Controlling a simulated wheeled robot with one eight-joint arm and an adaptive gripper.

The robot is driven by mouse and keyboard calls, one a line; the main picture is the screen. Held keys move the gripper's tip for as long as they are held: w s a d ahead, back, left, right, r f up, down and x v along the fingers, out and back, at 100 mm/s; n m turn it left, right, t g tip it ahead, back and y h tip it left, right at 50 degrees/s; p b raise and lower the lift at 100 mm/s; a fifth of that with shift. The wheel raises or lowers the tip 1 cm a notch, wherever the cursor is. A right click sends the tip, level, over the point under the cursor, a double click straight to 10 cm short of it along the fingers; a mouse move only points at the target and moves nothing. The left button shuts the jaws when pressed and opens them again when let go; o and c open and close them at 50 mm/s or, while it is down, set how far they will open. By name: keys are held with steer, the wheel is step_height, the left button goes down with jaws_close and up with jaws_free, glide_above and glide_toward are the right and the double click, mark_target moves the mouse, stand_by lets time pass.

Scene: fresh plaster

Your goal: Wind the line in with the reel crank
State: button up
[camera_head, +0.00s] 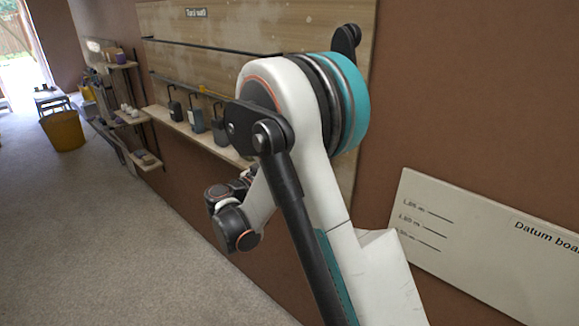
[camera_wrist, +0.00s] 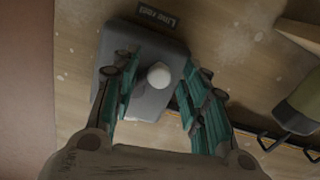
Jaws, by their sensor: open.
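In the wrist view, a dark grey reel body (camera_wrist: 145,42) is mounted on the wooden board, with a "Line reel" label (camera_wrist: 156,15) beside it. A round white knob (camera_wrist: 158,76) stands out from the reel, and I take it for the crank's handle. My gripper (camera_wrist: 160,70) is open, with one teal finger on each side of the knob and gaps between. The rest of the crank and the line cannot be made out. In the head view my own arm hides the reel and gripper.
The wooden tool board (camera_head: 225,28) hangs on the brown wall, with several dark containers on its ledge (camera_head: 205,137). A datum board (camera_head: 480,240) is at the right. A yellow bucket (camera_head: 63,130) stands far left. The carpeted floor (camera_head: 100,250) is clear at left.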

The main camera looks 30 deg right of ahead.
steer(key=shift+c, duration=0.2)
jaws_close()
steer(key=s+d+r+n, duration=0.1)
steer(key=s+r+n, duration=0.1)
steer(key=n, duration=1)
steer(key=s+d+r+n, duration=0.1)
steer(key=s+r+n, duration=0.2)
steer(key=n, duration=0.9)
steer(key=shift+s+d+n, duration=0.2)
steer(key=shift+s+n, duration=0.1)
steer(key=shift+s, duration=0.35)
